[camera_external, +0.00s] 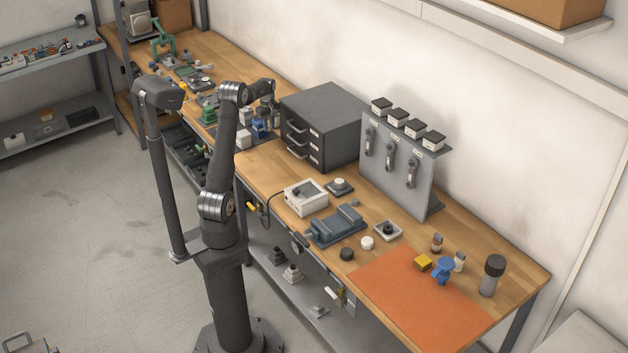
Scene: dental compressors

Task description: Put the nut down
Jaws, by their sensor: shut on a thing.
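My gripper (267,118) is at the end of my arm, pointing down over the back half of the workbench (254,173), left of the dark drawer cabinet. It is small in this view. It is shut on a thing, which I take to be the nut. The nut itself is too small to make out among the jaws and the parts behind them. I cannot tell how high the gripper is above the bench. A blue part (259,130) shows just below and beside the gripper.
A dark three-drawer cabinet (335,125) stands right of my gripper. Small white blocks (243,140) and a green part (208,116) lie near it. A grey tool panel (398,170), a white box (305,198) and an orange mat (420,305) are farther right. The mat's front is clear.

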